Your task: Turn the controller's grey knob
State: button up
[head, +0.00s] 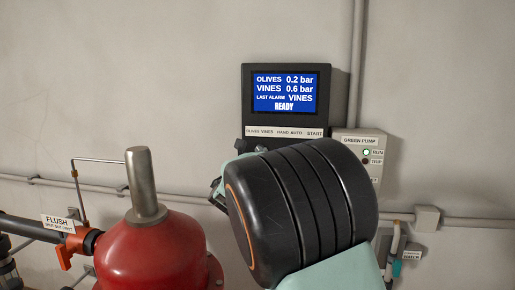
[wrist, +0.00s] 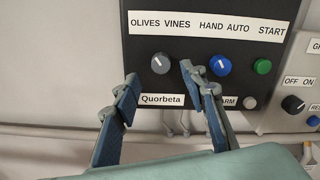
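The dark controller box (head: 247,95) hangs on the wall, and its screen (head: 284,92) reads OLIVES 0.2 bar, VINES 0.6 bar, LAST ALARM VINES, READY. In the wrist view the grey knob (wrist: 160,63) sits under the OLIVES VINES label, its white mark slanting up-left toward OLIVES. My gripper (wrist: 159,75) is open and empty, one finger on each side of and slightly below the knob in the picture. Whether either finger touches it cannot be told. In the head view my arm hides the knob and most of the gripper.
A blue knob (wrist: 220,65) under HAND AUTO is close to my right finger; a green button (wrist: 263,67) is further right. A pale button (wrist: 250,103) is below. A red tank (head: 150,250) stands lower left.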

aim_at(259, 149)
jog(key=p+x, duration=0.1)
jog(key=x, duration=0.5)
jog(key=shift+w+d+p, duration=0.1)
jog(key=shift+w+p, duration=0.1)
jog(key=shift+p, duration=0.2)
grip_shut()
